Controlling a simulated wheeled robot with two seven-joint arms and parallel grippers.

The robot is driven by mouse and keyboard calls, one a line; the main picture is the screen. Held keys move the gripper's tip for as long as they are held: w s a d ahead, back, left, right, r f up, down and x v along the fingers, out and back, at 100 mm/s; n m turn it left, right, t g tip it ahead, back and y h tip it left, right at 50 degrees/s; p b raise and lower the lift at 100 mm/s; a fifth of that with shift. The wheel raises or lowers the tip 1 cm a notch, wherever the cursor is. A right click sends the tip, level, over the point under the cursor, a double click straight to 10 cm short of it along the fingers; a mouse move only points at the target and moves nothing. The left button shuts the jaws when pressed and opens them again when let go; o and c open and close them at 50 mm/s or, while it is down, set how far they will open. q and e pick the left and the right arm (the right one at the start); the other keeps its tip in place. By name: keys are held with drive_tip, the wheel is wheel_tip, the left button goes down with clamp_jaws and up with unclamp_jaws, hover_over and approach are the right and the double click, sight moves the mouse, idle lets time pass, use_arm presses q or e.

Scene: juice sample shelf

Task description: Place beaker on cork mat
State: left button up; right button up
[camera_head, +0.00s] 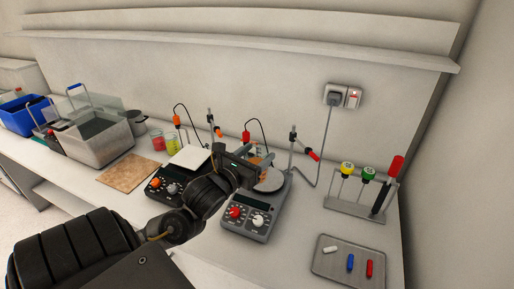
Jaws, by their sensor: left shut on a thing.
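The cork mat (128,172) lies bare on the bench at left, in front of the steel bath. My left gripper (246,162) is shut on a beaker (260,160) with orange-brown contents, at the round-plate hotplate. The gripper hides much of the beaker. I cannot tell whether its base touches the round plate (271,181). My right gripper is not in view.
A white-topped hotplate (166,187) stands between the mat and the round-plate hotplate (250,217). Red (158,141) and yellow (171,142) beakers stand behind the mat. A steel bath (103,145) is left; a tool rack (361,205) and tray (349,262) are right.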

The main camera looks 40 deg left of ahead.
use_arm(q)
drive_tip(key=shift+s+r+p, duration=0.15)
drive_tip(key=shift+s+p, duration=0.05)
drive_tip(key=shift+p, duration=0.1)
